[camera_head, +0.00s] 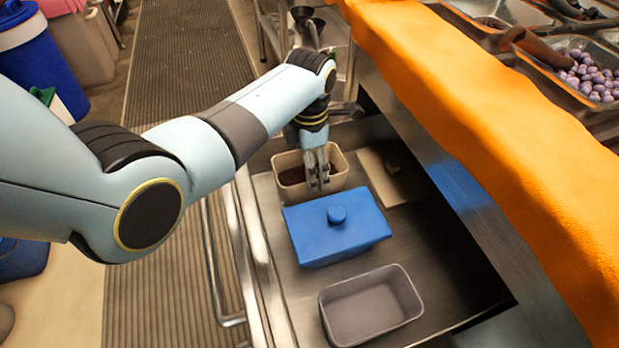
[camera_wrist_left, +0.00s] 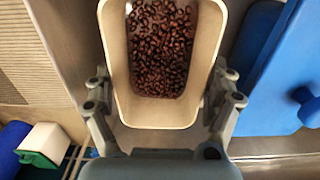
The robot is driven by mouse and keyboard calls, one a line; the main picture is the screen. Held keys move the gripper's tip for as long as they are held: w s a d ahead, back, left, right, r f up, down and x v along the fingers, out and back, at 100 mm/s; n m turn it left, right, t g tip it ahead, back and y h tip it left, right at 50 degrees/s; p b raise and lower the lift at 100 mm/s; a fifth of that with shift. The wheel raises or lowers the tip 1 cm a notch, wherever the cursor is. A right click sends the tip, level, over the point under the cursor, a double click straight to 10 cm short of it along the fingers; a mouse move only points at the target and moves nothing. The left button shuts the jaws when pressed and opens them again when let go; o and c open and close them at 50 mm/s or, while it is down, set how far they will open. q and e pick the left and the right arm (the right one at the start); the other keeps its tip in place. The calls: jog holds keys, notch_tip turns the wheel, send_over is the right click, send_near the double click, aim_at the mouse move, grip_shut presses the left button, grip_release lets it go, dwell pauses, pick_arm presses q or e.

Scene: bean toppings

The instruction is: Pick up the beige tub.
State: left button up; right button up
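The beige tub (camera_head: 343,166) stands on the metal surface behind the blue-lidded tub and holds dark beans. In the left wrist view the beige tub (camera_wrist_left: 166,112) fills the upper middle, with brown beans (camera_wrist_left: 160,50) inside. My left gripper (camera_head: 319,184) points down at it, overlapping its near side in the head view. In the left wrist view the spread fingers of my left gripper (camera_wrist_left: 162,85) lie on either side of its walls. They look open; contact is not clear. The fingertips are partly hidden. My right gripper is not in view.
A blue-lidded tub (camera_head: 325,240) stands close in front of the beige tub. An empty grey tub (camera_head: 370,305) stands nearer still. A flat beige piece (camera_head: 380,181) lies to the right. An orange-covered counter (camera_head: 480,110) runs along the right. A metal rail (camera_head: 212,260) edges the left.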

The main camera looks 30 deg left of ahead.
pick_arm(q)
jog(key=c, duration=1.1)
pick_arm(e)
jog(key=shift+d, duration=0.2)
pick_arm(q)
jog(key=shift+r, duration=0.1)
notch_tip(320, 180, up, 24)
jog(key=p, duration=1.7)
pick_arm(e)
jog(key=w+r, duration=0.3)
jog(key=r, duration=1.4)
pick_arm(q)
jog(key=shift+f+b, duration=6.5)
jog(key=shift+f, duration=0.45)
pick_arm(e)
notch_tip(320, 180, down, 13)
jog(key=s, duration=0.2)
